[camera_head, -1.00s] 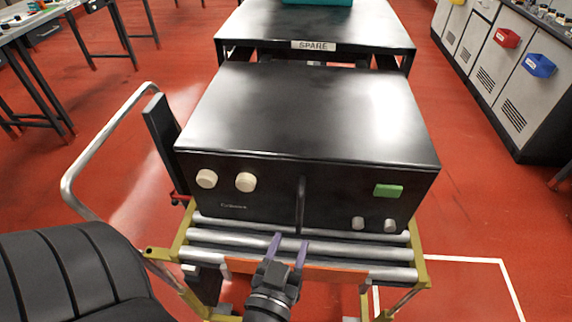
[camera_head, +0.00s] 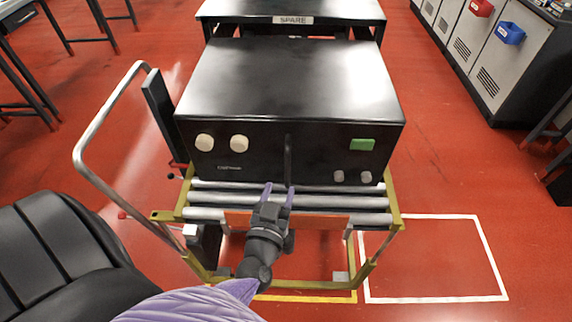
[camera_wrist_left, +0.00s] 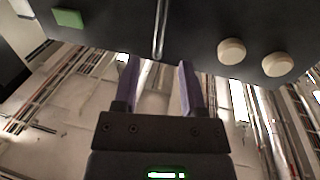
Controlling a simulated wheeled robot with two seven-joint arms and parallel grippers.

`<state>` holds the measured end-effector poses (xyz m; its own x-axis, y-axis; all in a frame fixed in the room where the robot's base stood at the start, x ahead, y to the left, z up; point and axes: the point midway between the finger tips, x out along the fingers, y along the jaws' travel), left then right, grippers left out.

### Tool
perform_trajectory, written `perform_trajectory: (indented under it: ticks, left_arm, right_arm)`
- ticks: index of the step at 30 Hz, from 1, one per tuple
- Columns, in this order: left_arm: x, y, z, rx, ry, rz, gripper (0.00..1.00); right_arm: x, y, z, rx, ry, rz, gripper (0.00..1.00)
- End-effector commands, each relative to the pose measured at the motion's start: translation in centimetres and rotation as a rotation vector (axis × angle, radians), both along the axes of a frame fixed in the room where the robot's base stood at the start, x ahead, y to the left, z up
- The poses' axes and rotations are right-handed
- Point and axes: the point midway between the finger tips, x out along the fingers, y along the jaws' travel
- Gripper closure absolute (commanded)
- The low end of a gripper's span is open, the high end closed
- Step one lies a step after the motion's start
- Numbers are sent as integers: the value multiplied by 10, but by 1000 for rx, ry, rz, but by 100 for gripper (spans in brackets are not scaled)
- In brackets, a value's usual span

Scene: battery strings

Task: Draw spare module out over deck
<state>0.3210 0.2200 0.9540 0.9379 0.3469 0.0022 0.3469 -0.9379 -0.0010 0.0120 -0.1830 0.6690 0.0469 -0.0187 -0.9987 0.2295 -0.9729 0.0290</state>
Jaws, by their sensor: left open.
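The spare module is a black box (camera_head: 290,85) with two cream knobs, two small grey knobs and a green window on its front. It rests over the rear of the roller deck (camera_head: 345,219) of a trolley. A vertical bar handle (camera_head: 288,157) stands on its front face; it also shows in the wrist view (camera_wrist_left: 160,30). My left gripper (camera_head: 279,188) is open and empty, its purple fingers low in front of the handle. In the wrist view, the left gripper's fingertips (camera_wrist_left: 158,65) lie either side of the handle's line, apparently short of it. My right gripper is not in view.
A black table labelled SPARE (camera_head: 345,12) stands behind the module. The trolley's bent rail (camera_head: 110,105) rises at the left. Grey cabinets (camera_head: 480,60) with red and blue bins line the right. A white-outlined floor square (camera_head: 435,260) is empty.

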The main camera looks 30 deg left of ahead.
Motion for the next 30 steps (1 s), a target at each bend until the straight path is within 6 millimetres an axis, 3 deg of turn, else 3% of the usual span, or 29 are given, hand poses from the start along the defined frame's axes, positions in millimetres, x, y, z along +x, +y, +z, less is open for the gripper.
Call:
perform_trajectory:
  ticks: [3, 9, 21, 22, 27, 30]
  left_arm:
    - [29, 10, -2, 0, -4, 1, 47]
    - [63, 23, -2, 0, -1, 0, 47]
    - [75, 27, -1, -1, 0, 0, 47]
    - [75, 27, -1, -1, 0, 0, 49]
    - [75, 27, -1, -1, 0, 0, 85]
    - [75, 27, -1, -1, 0, 0, 100]
  right_arm:
    - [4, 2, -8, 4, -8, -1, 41]
    - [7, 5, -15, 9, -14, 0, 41]
    - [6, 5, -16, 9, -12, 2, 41]
    - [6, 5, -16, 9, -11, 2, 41]
    - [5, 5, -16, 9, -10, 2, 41]
    - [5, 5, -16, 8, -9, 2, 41]
